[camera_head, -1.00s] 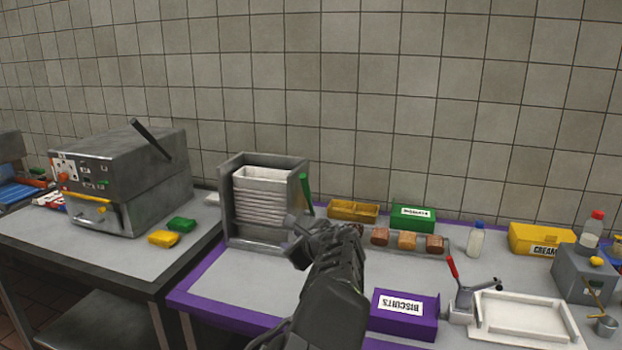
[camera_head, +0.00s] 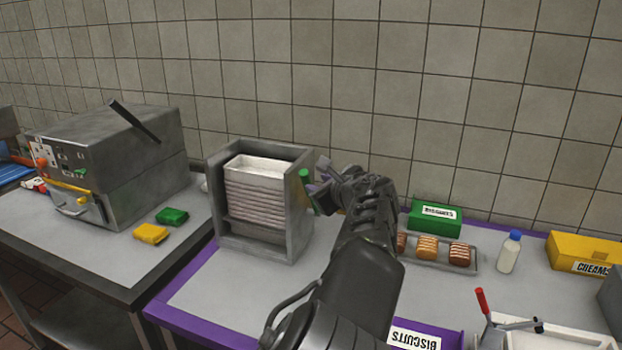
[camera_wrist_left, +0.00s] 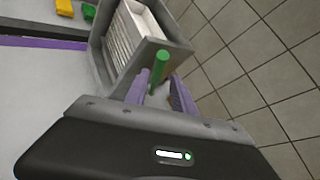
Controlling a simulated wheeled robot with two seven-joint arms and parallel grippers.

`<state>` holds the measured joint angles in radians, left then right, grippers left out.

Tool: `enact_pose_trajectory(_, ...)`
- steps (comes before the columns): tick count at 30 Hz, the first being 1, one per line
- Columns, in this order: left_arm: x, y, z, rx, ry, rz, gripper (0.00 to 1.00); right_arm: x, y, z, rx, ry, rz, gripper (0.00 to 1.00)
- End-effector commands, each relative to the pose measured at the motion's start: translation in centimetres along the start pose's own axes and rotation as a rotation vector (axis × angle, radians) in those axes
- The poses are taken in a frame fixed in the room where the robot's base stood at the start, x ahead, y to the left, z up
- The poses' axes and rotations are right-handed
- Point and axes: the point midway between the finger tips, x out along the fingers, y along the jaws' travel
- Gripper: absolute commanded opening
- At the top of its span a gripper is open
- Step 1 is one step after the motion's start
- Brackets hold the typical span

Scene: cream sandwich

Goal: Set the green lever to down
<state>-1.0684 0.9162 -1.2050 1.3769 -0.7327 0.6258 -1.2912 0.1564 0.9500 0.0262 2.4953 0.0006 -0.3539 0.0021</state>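The green lever (camera_head: 306,183) stands on the right side of the grey tray dispenser (camera_head: 300,235), with its green end up. It also shows in the left wrist view (camera_wrist_left: 159,68), rising between and beyond the two purple fingers. My left gripper (camera_head: 323,180) is just right of the lever in the head view. In the left wrist view my gripper (camera_wrist_left: 159,93) is open, with a finger on each side of the lever's line. I cannot tell whether either finger touches it. The lever's lower part is partly hidden. My right gripper is out of view.
A green biscuits box (camera_head: 433,215), a rack of biscuits (camera_head: 478,262) and a white bottle (camera_head: 509,253) stand right of my left arm. A grey machine (camera_head: 110,160) is on the left table. The tiled wall (camera_head: 300,60) is close behind the dispenser.

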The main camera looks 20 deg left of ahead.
Motion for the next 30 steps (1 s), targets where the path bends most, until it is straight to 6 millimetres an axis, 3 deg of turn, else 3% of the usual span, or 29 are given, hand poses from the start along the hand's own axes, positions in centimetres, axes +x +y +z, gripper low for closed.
enact_pose_trajectory(8, 0.9, 0.0, 0.1, 0.000, -0.001, 0.002, 0.31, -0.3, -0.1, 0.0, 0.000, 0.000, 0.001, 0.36)
enact_pose_trajectory(21, 7.0, 0.0, 0.2, 0.001, -0.001, 0.002, 0.31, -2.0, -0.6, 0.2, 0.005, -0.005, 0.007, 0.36)
enact_pose_trajectory(30, 7.8, 0.0, -0.1, 0.000, 0.001, 0.000, 0.31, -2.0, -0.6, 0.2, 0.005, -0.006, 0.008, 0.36)
